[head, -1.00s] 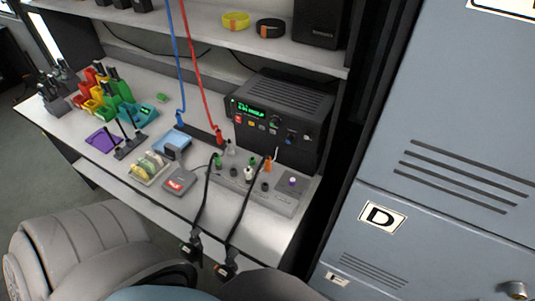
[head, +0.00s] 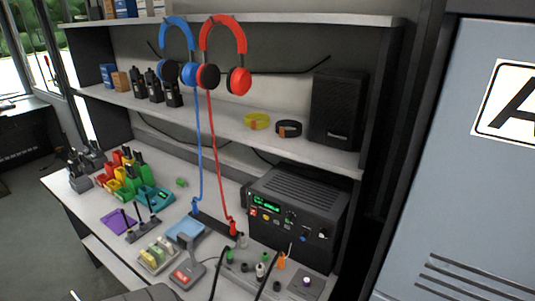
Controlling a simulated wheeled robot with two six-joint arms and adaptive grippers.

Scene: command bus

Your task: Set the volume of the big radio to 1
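The big radio (head: 296,211) is a black box with a lit green display (head: 266,205) on its front. It stands on the desk below the shelf, at the right end. Its front carries several small coloured buttons and knobs, including a blue-tipped knob (head: 305,234) and one at the right edge (head: 322,233). The marks on the knobs are too small to read, so I cannot tell the volume setting. Neither of my grippers is in view.
A grey panel (head: 240,275) with coloured knobs and cables lies in front of the radio. Blue headphones (head: 176,36) and red headphones (head: 223,33) hang above, their cords reaching the desk. A black speaker (head: 338,109) stands on the shelf. A blue-grey locker (head: 460,170) stands at the right.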

